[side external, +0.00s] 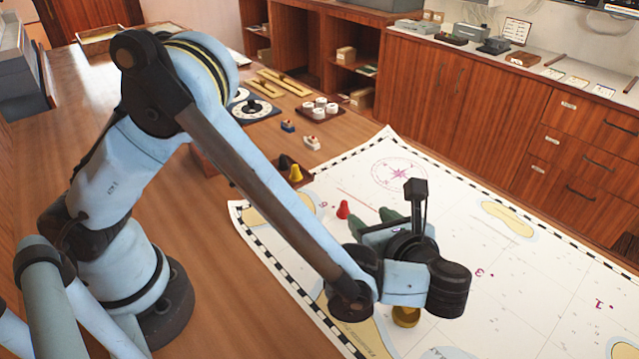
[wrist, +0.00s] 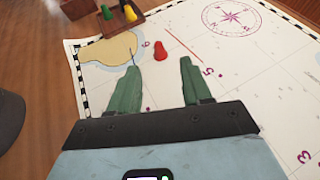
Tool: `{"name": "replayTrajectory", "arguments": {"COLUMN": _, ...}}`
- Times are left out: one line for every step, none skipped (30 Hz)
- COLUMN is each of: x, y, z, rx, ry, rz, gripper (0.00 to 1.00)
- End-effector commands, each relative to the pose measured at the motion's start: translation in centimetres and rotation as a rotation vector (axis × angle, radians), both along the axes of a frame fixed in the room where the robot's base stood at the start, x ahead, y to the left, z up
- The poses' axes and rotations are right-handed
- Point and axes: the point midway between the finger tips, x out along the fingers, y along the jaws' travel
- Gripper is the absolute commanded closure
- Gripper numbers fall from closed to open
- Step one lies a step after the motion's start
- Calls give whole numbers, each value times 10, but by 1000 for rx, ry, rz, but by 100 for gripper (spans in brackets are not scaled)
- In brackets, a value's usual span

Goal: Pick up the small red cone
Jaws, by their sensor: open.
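The small red cone (side external: 343,209) stands upright on the white chart (side external: 480,235). In the wrist view the red cone (wrist: 160,52) is ahead of my gripper, between the lines of its two fingers and a little nearer the left one. My gripper (side external: 372,222) is low over the chart, to the right of the cone in the side view. Its green fingers (wrist: 173,70) are apart with nothing between them. The cone is clear of the fingers. My wrist hides part of the chart in the side view.
A wooden tray (wrist: 117,22) with yellow and green cones sits at the chart's edge. A yellow piece (side external: 405,317) shows below my wrist. A tray of white cups (side external: 320,107) and two small blocks (side external: 300,135) lie further back. The chart around the red cone is clear.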

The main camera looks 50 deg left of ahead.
Motion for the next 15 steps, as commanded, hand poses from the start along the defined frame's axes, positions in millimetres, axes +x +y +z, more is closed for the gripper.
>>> {"name": "replayTrajectory", "arguments": {"x": -2, "y": -3, "z": -3, "rx": 17, "ry": 6, "rz": -7, "gripper": 51}}
{"name": "replayTrajectory", "arguments": {"x": -3, "y": -4, "z": -3, "rx": 24, "ry": 10, "rz": -8, "gripper": 51}}
{"name": "replayTrajectory", "arguments": {"x": -3, "y": -3, "z": -4, "rx": 31, "ry": 12, "rz": -9, "gripper": 51}}
{"name": "replayTrajectory", "arguments": {"x": -2, "y": -1, "z": -5, "rx": 34, "ry": 13, "rz": -8, "gripper": 51}}
{"name": "replayTrajectory", "arguments": {"x": -1, "y": 1, "z": -7, "rx": 36, "ry": 14, "rz": -8, "gripper": 51}}
{"name": "replayTrajectory", "arguments": {"x": 1, "y": 6, "z": -9, "rx": 36, "ry": 14, "rz": -8, "gripper": 51}}
{"name": "replayTrajectory", "arguments": {"x": 2, "y": 10, "z": -10, "rx": 36, "ry": 13, "rz": -7, "gripper": 51}}
{"name": "replayTrajectory", "arguments": {"x": 4, "y": 15, "z": -12, "rx": 35, "ry": 13, "rz": -5, "gripper": 51}}
{"name": "replayTrajectory", "arguments": {"x": 7, "y": 21, "z": -15, "rx": 35, "ry": 13, "rz": -5, "gripper": 51}}
{"name": "replayTrajectory", "arguments": {"x": 9, "y": 25, "z": -17, "rx": 34, "ry": 14, "rz": -5, "gripper": 51}}
{"name": "replayTrajectory", "arguments": {"x": 11, "y": 30, "z": -19, "rx": 34, "ry": 15, "rz": -6, "gripper": 51}}
{"name": "replayTrajectory", "arguments": {"x": 13, "y": 35, "z": -22, "rx": 34, "ry": 13, "rz": -6, "gripper": 51}}
{"name": "replayTrajectory", "arguments": {"x": 15, "y": 39, "z": -23, "rx": 34, "ry": 13, "rz": -6, "gripper": 51}}
{"name": "replayTrajectory", "arguments": {"x": 16, "y": 42, "z": -25, "rx": 34, "ry": 13, "rz": -6, "gripper": 51}}
{"name": "replayTrajectory", "arguments": {"x": 18, "y": 46, "z": -27, "rx": 33, "ry": 13, "rz": -7, "gripper": 51}}
